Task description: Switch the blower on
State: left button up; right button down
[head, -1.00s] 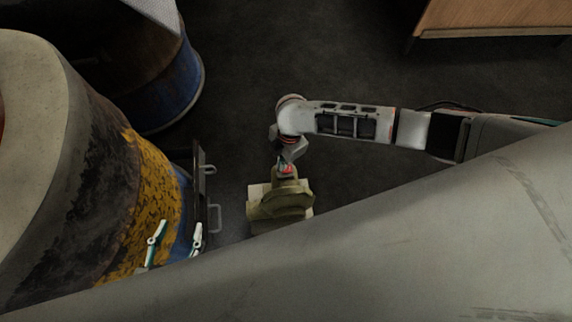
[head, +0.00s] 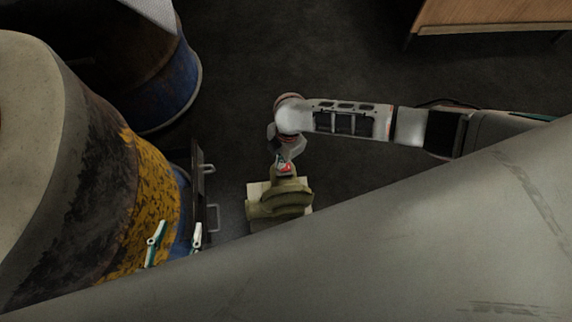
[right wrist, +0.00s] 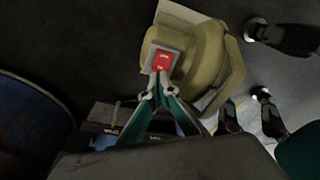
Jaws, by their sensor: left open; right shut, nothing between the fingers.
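The olive-green blower (head: 283,200) sits on a pale base in the middle of the head view. It also shows in the right wrist view (right wrist: 210,60). Its red switch (right wrist: 162,61) is in a grey frame on its near face. A small red spot of it (head: 286,169) shows in the head view. My right gripper (right wrist: 158,86) is shut and empty, with its fingertips at the lower edge of the switch frame. I cannot tell whether they touch. My left gripper (head: 176,240) is open and empty beside the yellow barrel, far from the blower.
The barrel oven (head: 150,190) stands at the left, with a dark door with handles (head: 205,190) beside the blower. A blue barrel (head: 180,85) stands behind it. A wooden table (head: 490,15) is at the top right. A large grey surface (head: 350,260) hides the bottom right. Dark floor between is clear.

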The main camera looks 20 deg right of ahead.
pick_arm(q)
jog(key=shift+s+f, duration=0.25)
jog(key=shift+f, duration=0.2)
pick_arm(e)
jog(key=shift+f, duration=0.55)
pick_arm(q)
jog(key=shift+s+d+f+g+b, duration=0.1)
jog(key=shift+s+f+g+b, duration=0.2)
jog(key=shift+s+f+b, duration=0.5)
pick_arm(e)
jog(key=shift+s+f, duration=0.25)
jog(key=shift+f, duration=0.65)
pick_arm(q)
jog(key=shift+w, duration=0.15)
pick_arm(e)
jog(key=shift+r, duration=0.1)
jog(key=shift+w+r+p, duration=0.15)
jog(key=shift+r+p, duration=0.5)
jog(key=shift+r, duration=0.25)
jog(key=shift+w+r+p, duration=0.15)
jog(key=shift+r+p, duration=0.5)
jog(key=shift+r, duration=0.2)
jog(key=shift+r+p, duration=1.35)
jog(key=shift+r, duration=0.7)
pick_arm(q)
jog(key=w+r+t, duration=0.2)
jog(key=w+r, duration=0.3)
jog(key=r, duration=0.5)
pick_arm(e)
jog(key=shift+f, duration=0.1)
